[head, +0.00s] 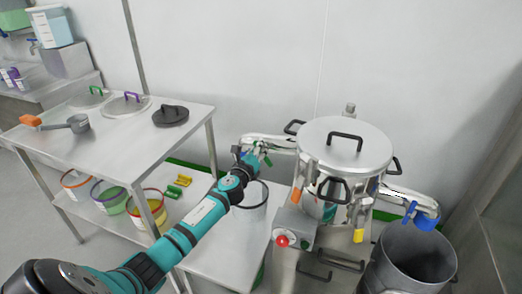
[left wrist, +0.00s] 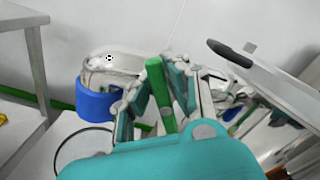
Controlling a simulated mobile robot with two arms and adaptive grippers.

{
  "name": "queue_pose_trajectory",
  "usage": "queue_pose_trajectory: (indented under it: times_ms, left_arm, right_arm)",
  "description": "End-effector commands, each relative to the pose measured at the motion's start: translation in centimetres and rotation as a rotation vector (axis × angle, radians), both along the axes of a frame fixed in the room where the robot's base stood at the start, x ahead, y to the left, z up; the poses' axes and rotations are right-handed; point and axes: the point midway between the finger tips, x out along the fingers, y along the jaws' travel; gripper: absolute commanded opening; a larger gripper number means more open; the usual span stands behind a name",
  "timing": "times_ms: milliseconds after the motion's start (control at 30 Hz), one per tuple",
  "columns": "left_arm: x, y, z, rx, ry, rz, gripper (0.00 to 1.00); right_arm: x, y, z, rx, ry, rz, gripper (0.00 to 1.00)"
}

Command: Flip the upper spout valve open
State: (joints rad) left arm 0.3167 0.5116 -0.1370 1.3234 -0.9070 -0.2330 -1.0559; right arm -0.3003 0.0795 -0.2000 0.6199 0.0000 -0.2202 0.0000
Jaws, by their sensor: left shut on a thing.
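A steel vessel (head: 345,152) with a lidded top stands right of centre. A spout (head: 275,140) leaves its left side, with a blue collar (left wrist: 97,103) at the outlet in the left wrist view. A green valve handle (left wrist: 158,88) sits by this spout, pointing upward in that view. My left gripper (head: 258,150) is at the spout, its fingers (left wrist: 160,100) closed on either side of the green handle; they hide much of the valve body. A second spout (head: 405,193), lower on the vessel's right, ends in a blue collar (head: 425,222). My right gripper is not in view.
A control box with a red button (head: 282,241) is in front of the vessel. A steel table (head: 150,130) with lids stands left.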

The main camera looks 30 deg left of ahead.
Motion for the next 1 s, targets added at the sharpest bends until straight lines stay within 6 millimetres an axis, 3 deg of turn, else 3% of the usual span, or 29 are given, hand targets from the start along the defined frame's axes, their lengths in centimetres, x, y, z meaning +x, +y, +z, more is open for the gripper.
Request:
queue_pose_trajectory:
  times_ms: [33, 600, 1000]
  left_arm:
    - [-0.2, 0.4, -0.8, -0.045, -0.002, 0.007, 0.0]
    - [-0.4, 1.0, -2.1, -0.566, -0.125, 0.007, 0.0]
    - [-0.4, 1.1, -2.9, -0.823, -0.185, 0.008, 0.0]
  right_arm:
    - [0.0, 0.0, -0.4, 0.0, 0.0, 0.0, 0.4]
    - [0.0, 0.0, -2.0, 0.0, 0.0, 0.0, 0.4]
    - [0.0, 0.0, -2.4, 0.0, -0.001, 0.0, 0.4]
